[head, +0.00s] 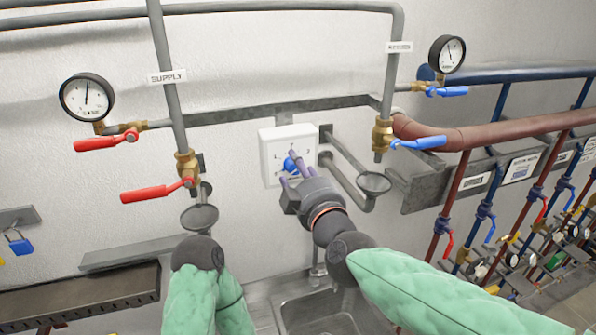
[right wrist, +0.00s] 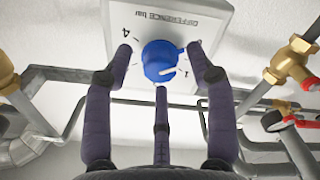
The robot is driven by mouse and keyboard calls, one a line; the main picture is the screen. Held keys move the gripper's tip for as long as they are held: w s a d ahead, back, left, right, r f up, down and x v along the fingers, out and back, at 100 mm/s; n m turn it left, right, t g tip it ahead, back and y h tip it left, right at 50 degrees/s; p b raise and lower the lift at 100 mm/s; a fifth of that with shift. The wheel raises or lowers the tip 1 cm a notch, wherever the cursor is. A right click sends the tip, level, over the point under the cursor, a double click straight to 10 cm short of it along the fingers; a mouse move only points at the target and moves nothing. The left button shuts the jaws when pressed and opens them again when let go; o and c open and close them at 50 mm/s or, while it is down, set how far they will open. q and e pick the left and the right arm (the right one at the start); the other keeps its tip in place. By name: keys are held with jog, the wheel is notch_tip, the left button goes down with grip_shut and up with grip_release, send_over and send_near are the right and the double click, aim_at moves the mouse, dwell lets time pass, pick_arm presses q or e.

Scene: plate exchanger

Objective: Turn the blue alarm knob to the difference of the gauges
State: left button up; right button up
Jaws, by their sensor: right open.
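The blue knob (head: 291,164) sits on a white panel (head: 274,143) on the wall. In the right wrist view the knob (right wrist: 160,62) has a white mark at its lower right, on a panel (right wrist: 205,12) labelled "DIFFERENCE bar". My right gripper (head: 297,162) is open, its fingers around the knob; I cannot tell whether they touch it. The supply gauge (head: 87,97) has its needle about straight up. The return gauge (head: 447,54) has its needle up and slightly left. Their numbers are too small to read. My left gripper is out of view; only its arm shows.
Red-handled valves (head: 158,192) are under the supply gauge, and blue-handled valves (head: 418,143) under the return gauge. Grey drain funnels (head: 373,183) and pipes flank the panel. A sink (head: 320,312) is below. A dark shelf (head: 80,300) is at lower left.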

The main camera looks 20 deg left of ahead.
jog(key=shift+w+a, duration=0.1)
grip_shut()
dwell(0.4)
jog(key=m+b, duration=0.1)
jog(key=m, duration=0.4)
jog(key=shift+f+m, duration=0.1)
jog(key=shift+m, duration=0.3)
jog(key=m+b, duration=0.2)
jog(key=m, duration=0.4)
jog(key=m+b, duration=0.2)
jog(key=m, duration=0.4)
jog(key=shift+m, duration=0.3)
jog(key=m+b, duration=0.1)
jog(key=m, duration=0.4)
jog(key=shift+b, duration=0.3)
jog(key=shift+m, duration=0.3)
